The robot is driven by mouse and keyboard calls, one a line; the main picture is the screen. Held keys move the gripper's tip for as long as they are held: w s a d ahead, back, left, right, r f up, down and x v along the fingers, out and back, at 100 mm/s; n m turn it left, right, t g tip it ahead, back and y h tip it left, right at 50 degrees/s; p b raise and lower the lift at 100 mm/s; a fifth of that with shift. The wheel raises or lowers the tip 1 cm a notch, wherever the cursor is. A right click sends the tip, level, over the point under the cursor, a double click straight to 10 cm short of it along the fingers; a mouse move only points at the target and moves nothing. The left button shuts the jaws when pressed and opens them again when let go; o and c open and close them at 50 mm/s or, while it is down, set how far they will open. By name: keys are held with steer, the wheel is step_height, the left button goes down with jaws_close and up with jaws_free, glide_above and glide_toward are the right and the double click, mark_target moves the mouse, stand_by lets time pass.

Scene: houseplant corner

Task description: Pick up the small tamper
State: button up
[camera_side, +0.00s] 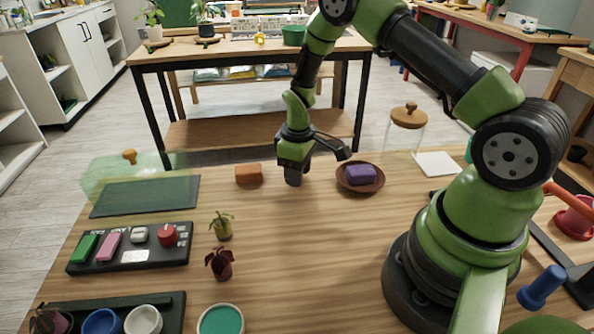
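A blue knobbed piece (542,287) at the lower right, beside my base, has the shape of a small tamper. I cannot tell for sure that it is the tamper. My gripper (318,167) points down over the back middle of the table, far from the blue piece. Its jaws look spread, with one dark finger reaching out to the right. A grey tip or block shows below the other finger; I cannot tell whether it is part of my gripper. I see nothing clearly held.
An orange-brown block (249,174) lies left of my gripper. A brown bowl (345,186) with a purple block (361,174) is at its right. A black tray (130,262), two small plants (222,228) and several pots stand at left and front. The table's middle is clear.

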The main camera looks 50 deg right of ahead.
steer(key=c, duration=0.4)
steer(key=shift+r, duration=0.1)
steer(key=shift+c, duration=0.2)
